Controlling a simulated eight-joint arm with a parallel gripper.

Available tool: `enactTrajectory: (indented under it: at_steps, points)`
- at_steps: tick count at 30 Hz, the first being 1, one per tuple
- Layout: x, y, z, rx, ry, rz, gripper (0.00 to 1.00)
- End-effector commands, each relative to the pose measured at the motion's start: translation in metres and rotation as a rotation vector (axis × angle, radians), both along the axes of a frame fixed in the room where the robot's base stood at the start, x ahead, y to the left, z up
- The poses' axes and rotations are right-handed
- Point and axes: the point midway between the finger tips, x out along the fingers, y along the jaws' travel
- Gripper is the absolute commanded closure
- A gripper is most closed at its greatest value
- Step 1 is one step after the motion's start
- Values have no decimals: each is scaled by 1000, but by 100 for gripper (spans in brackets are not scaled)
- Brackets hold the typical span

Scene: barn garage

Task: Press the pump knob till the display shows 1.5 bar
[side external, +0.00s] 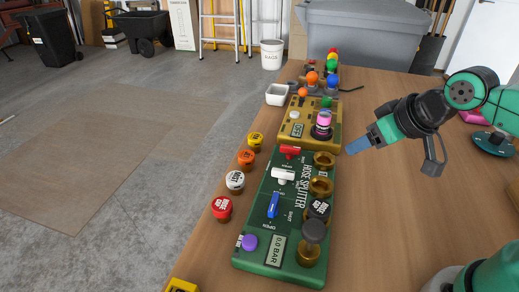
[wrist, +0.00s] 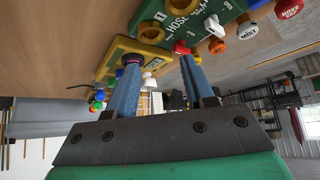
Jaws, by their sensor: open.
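The green hose splitter panel (side external: 262,222) lies on the wooden table. Its display (side external: 278,250) near the front end reads 0.0 BAR. I cannot read which is the pump knob. My gripper (side external: 357,145) is above the table, right of the yellow panel and apart from the green panel's knobs. In the wrist view its two blue fingers (wrist: 160,65) are spread with nothing between them.
A yellow panel (side external: 284,131) with a pink-topped knob (side external: 323,121) lies behind the green panel. Loose labelled caps, one red (side external: 221,207), line the table's left edge. The table right of the panels is mostly clear.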

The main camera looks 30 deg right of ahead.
Motion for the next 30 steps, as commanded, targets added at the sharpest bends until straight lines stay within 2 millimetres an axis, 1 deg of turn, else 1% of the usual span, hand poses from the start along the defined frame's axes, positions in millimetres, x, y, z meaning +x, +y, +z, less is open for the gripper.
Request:
enactTrajectory:
  at_steps: [5,6,8,9,10,30]
  points:
    - [0,0,0,0,0,0,53]
    - [0,0,0,0,0,0,64]
    - [0,0,0,0,0,0,81]
    - [0,0,0,0,0,0,92]
    - [0,0,0,0,0,0,100]
    - [0,0,0,0,0,0,100]
